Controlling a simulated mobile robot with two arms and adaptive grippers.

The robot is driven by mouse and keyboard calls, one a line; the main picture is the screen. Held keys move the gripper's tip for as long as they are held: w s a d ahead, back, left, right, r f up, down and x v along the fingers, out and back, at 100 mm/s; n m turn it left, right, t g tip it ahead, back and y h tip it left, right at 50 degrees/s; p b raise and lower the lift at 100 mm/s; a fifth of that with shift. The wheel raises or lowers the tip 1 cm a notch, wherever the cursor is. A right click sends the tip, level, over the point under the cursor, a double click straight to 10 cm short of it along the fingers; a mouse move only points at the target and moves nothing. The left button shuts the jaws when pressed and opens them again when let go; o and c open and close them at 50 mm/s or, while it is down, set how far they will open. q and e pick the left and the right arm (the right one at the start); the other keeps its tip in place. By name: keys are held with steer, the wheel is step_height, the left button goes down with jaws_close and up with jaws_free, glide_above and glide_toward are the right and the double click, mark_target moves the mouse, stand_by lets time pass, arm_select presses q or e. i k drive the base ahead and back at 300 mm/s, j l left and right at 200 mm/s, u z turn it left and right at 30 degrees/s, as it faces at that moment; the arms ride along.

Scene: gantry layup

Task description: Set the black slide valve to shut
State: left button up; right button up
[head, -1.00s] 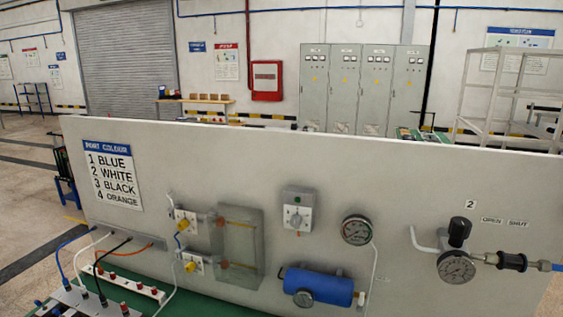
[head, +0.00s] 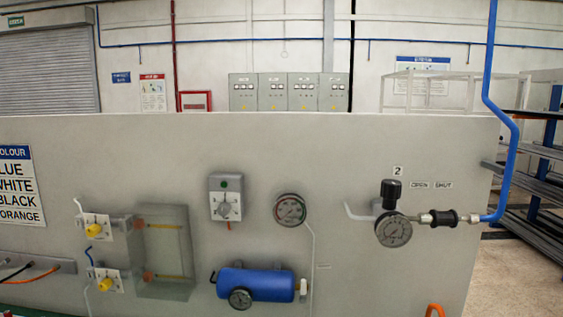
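The black slide valve (head: 445,218) is a dark ringed sleeve on the short metal pipe at the right of the grey panel. It sits between a round gauge (head: 393,230) and the end of a blue hose (head: 494,215). Above it are two small labels, OPEN (head: 420,185) and SHUT (head: 443,184). The sleeve appears roughly below the SHUT label, but its exact setting is too small to tell. Neither of my grippers is in view.
A black knob (head: 391,190) stands above the gauge, beneath a label 2. Left on the panel (head: 330,140) are another gauge (head: 290,209), a blue cylinder (head: 257,284) and a selector box (head: 226,198). An orange curved thing (head: 435,310) shows at the bottom edge. Racks (head: 540,170) stand at right.

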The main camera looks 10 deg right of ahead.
mark_target(449, 218)
steer(key=z, duration=1.5)
